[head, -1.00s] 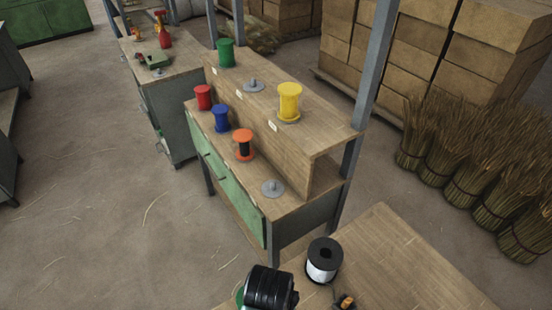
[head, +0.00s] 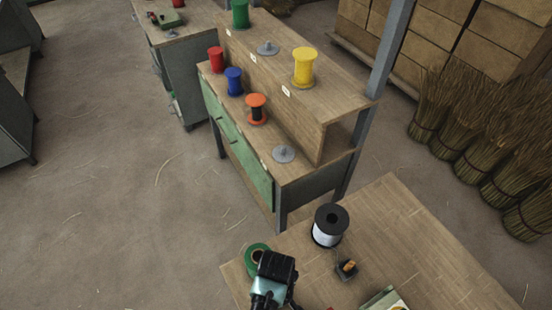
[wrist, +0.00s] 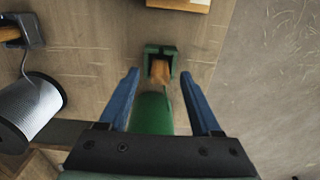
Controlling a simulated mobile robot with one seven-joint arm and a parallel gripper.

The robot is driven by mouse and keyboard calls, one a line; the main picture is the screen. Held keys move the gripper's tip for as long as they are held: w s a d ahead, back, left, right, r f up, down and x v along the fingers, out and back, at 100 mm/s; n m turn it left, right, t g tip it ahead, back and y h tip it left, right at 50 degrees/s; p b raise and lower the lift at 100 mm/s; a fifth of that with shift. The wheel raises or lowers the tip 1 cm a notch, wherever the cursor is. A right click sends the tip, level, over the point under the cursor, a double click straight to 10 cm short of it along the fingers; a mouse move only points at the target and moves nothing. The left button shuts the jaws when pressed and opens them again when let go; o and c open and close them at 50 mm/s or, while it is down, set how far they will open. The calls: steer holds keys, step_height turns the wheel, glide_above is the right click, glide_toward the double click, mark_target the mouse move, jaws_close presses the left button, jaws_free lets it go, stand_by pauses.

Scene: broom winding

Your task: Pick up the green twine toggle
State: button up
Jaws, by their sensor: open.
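In the wrist view, the green twine toggle shows as a small orange-brown wooden piece (wrist: 160,72) in a green bracket-like holder (wrist: 161,50). A green spool (wrist: 152,113) lies just below it in that picture. My gripper (wrist: 158,77) is open, with one blue finger on each side of the toggle and no visible contact. How far the fingertips are above it is hard to tell. In the head view, my gripper (head: 275,268) covers part of the green spool (head: 256,254) at the bench edge and hides the toggle.
A black spool of white line (head: 330,226) and a dark holder with an orange toggle (head: 346,268) stand on the bench (head: 400,235). A box or booklet (head: 384,299) lies at the near edge. Behind, a shelf unit (head: 240,150) carries coloured spools.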

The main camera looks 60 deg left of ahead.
steer(key=shift+f, duration=0.7)
jaws_close()
